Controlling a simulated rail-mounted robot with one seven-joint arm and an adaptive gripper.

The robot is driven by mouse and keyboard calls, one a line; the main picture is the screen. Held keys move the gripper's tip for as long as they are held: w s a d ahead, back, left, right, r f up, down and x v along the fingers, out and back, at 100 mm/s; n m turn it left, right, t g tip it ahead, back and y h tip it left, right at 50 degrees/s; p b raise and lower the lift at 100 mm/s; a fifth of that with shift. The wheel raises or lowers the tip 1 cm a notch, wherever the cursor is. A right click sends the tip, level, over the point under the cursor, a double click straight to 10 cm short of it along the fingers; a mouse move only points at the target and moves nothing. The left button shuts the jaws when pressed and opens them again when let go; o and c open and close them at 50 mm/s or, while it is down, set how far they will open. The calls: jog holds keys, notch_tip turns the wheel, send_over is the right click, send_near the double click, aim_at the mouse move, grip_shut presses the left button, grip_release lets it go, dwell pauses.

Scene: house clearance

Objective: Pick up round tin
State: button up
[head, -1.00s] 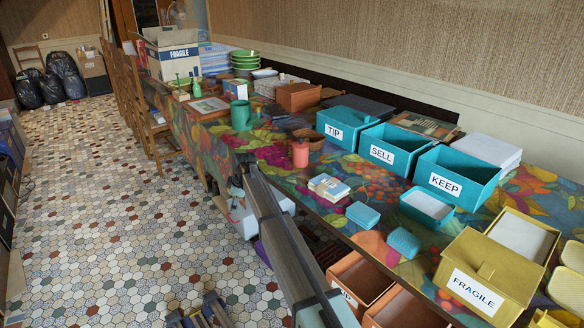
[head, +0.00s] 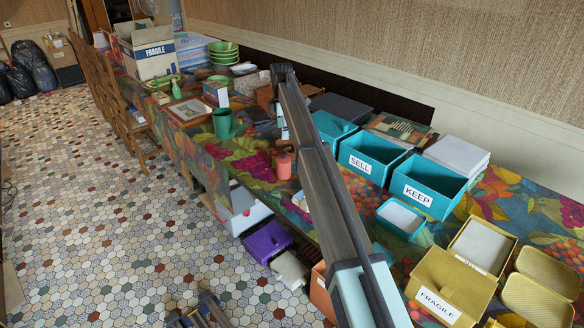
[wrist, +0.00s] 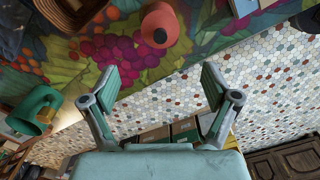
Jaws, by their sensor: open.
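A coral-pink round container (head: 284,165) with a small darker top stands on the flowered cloth, beside my arm in the head view. It is the most likely round tin, though I cannot be sure. In the wrist view the coral container (wrist: 160,24) shows at the top centre, beyond the fingertips. My gripper (wrist: 160,85) is open and empty, with its two fingers spread wide and apart from the container. In the head view my arm hides most of the gripper and part of the table.
A green jug (head: 223,123) stands left of the coral container; a brown basket (wrist: 70,12) is near it in the wrist view. Teal boxes marked SELL (head: 372,155) and KEEP (head: 428,187) stand to the right. Tiled floor (head: 120,230) lies beyond the table's front edge.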

aim_at(283, 153)
notch_tip(283, 153, down, 12)
jog(key=shift+a+r+p, duration=0.1)
jog(key=shift+r+p, duration=0.15)
jog(key=shift+p, duration=0.85)
jog(key=shift+f+p, duration=0.9)
jog(key=shift+f, duration=1.75)
grip_shut()
